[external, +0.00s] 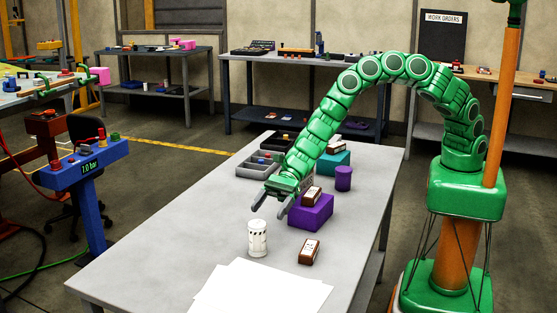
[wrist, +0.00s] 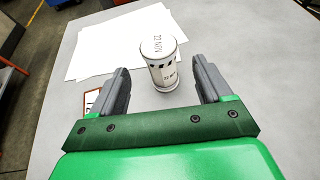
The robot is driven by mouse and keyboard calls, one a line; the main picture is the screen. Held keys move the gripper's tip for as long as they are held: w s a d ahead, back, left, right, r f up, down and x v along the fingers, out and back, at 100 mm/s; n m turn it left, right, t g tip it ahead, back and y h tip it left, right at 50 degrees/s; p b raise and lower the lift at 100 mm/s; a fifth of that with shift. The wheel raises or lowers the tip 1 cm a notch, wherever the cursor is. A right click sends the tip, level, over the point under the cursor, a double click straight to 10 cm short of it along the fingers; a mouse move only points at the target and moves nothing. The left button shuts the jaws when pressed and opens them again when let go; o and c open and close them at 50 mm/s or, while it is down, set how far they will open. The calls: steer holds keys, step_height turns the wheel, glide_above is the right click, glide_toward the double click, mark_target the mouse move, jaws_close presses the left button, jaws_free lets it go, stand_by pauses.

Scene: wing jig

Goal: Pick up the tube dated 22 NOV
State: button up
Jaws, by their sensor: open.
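The white tube (external: 258,240) stands upright on the grey table. In the wrist view the tube (wrist: 164,68) has black lettering on its lid that appears to read 22 NOV, and dark marks and smaller text on its side. My gripper (external: 268,213) is open and empty, above and behind the tube in the external view. In the wrist view the tube lies between and just beyond the two fingertips of my gripper (wrist: 158,73), apart from both.
White paper sheets (external: 262,292) lie just in front of the tube. A brown item (external: 309,252) lies to its right. A purple box (external: 312,215) with another brown item (external: 311,196) on top, a purple cylinder (external: 344,178) and grey bins (external: 252,172) stand farther back. The table left of the tube is clear.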

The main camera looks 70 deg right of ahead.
mark_target(257, 231)
steer(key=shift+w+a+f, duration=0.1)
steer(key=shift+a+f, duration=0.1)
steer(key=shift+f, duration=0.25)
steer(key=shift+w+a+f, duration=0.1)
steer(key=shift+a+f, duration=0.05)
steer(key=shift+f, duration=0.25)
steer(key=shift+s+x, duration=0.15)
steer(key=shift+x, duration=1.2)
steer(key=shift+s+x, duration=0.15)
steer(key=shift+x, duration=2.15)
steer(key=shift+w+r, duration=0.1)
steer(key=shift+r, duration=0.1)
steer(key=shift+c, duration=0.3)
steer(key=c, duration=1)
steer(key=shift+c, duration=0.2)
steer(key=shift+r, duration=0.1)
